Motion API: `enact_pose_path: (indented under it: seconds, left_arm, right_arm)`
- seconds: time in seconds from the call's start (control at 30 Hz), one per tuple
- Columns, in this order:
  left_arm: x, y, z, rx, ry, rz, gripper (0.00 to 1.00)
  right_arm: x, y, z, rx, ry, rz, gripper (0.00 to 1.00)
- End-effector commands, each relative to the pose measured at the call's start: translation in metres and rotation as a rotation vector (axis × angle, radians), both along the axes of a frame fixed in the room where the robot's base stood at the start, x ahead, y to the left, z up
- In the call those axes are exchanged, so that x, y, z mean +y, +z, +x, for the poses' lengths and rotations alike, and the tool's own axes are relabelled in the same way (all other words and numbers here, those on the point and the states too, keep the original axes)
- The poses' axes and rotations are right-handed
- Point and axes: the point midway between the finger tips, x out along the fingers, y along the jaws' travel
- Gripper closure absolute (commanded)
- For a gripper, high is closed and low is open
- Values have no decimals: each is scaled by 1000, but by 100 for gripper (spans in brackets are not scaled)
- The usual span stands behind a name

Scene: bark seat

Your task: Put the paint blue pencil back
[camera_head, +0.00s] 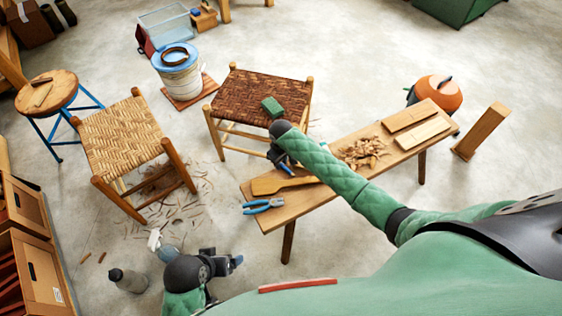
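I cannot pick out the paint blue pencil with certainty. My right gripper (283,163) is over the far left part of the low wooden bench (300,203), beside the front edge of the dark woven stool (262,88). A small blue piece shows at its fingers; I cannot tell whether it is a fingertip or a held thing. My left gripper (236,261) is low at the lower left, over the floor, with no held thing visible. Blue-handled pliers (263,205) lie on the bench's near left end, and a wooden paddle (279,184) lies behind them.
Wood shavings (361,152) and wooden blocks (421,132) lie on the bench. A pale woven stool (120,136), a blue-rimmed bucket (178,75) and a grey bottle (128,280) stand on the floor.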

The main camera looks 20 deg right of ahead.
Motion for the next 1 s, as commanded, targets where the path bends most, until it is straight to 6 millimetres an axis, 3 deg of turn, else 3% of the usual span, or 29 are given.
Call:
enact_pose_path:
  seconds: [0.07,0.43,0.8,1.0]
  left_arm:
    - [0,0,0,0,0,0,16]
    - [-1,0,1,-4,0,-4,16]
    - [-5,-3,1,-12,-2,-11,16]
    - [-6,-4,1,-12,-5,-14,16]
  right_arm:
    - [0,0,0,0,0,0,61]
    - [0,4,0,-2,0,1,61]
    - [0,56,0,-2,1,0,61]
    - [0,74,0,-1,0,0,61]
